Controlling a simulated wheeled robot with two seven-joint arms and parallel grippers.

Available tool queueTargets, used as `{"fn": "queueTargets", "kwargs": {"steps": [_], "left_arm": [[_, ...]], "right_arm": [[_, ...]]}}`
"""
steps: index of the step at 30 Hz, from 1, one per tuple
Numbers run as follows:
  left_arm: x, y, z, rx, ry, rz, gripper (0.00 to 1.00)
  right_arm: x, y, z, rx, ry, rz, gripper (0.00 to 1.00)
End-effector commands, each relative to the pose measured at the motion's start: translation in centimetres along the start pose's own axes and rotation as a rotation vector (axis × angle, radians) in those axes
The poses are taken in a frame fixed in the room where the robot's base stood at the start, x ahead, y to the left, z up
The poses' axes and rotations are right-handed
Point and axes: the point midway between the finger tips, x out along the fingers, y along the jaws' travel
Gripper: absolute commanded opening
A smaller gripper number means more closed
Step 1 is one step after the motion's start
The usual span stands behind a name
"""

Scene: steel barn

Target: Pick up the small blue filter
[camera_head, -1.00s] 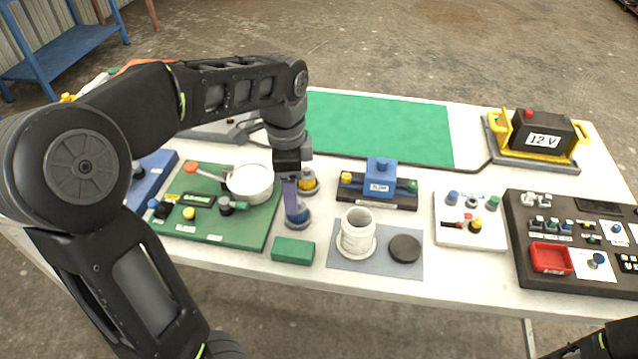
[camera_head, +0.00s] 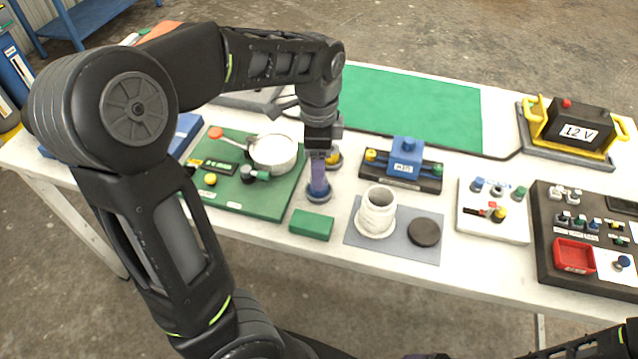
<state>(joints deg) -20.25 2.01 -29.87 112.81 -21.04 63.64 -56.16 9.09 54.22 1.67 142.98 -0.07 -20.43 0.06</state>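A small blue cylindrical part, seemingly the small blue filter (camera_head: 319,195), stands on the white table just behind the green block, with a wider grey-blue round base. My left gripper (camera_head: 319,176) points straight down over it, its purple-tinted fingertips at the part's top. The fingers and wrist overlap the part, so I cannot tell whether they are closed on it. A yellow-topped piece (camera_head: 333,158) stands close behind the gripper, partly hidden. My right arm shows only at the bottom right corner; its gripper is out of view.
The green block (camera_head: 311,225) lies in front of the gripper. A green board (camera_head: 237,199) with a white pot (camera_head: 274,152) is on the left. A white jar (camera_head: 377,210) and dark disc (camera_head: 424,232) stand on a grey mat to the right. A blue-topped device (camera_head: 405,157) stands behind.

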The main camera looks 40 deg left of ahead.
Motion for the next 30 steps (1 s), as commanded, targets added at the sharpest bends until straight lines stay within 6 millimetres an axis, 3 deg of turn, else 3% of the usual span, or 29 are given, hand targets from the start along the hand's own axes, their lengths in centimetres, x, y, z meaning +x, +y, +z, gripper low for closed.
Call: {"fn": "queueTargets", "kwargs": {"steps": [5,15,30], "left_arm": [[0.6,0.0,-0.1,0.000,-0.001,0.001,0.61],[5.0,-0.2,-0.2,0.000,0.000,0.002,0.61],[5.2,-0.2,-0.2,0.000,0.001,0.000,0.61]], "right_arm": [[-0.1,0.0,0.0,0.000,0.000,0.000,0.80],[-0.3,-0.1,0.0,0.000,0.000,0.000,0.80],[-0.3,-0.1,0.0,0.000,0.000,0.000,0.80]]}}
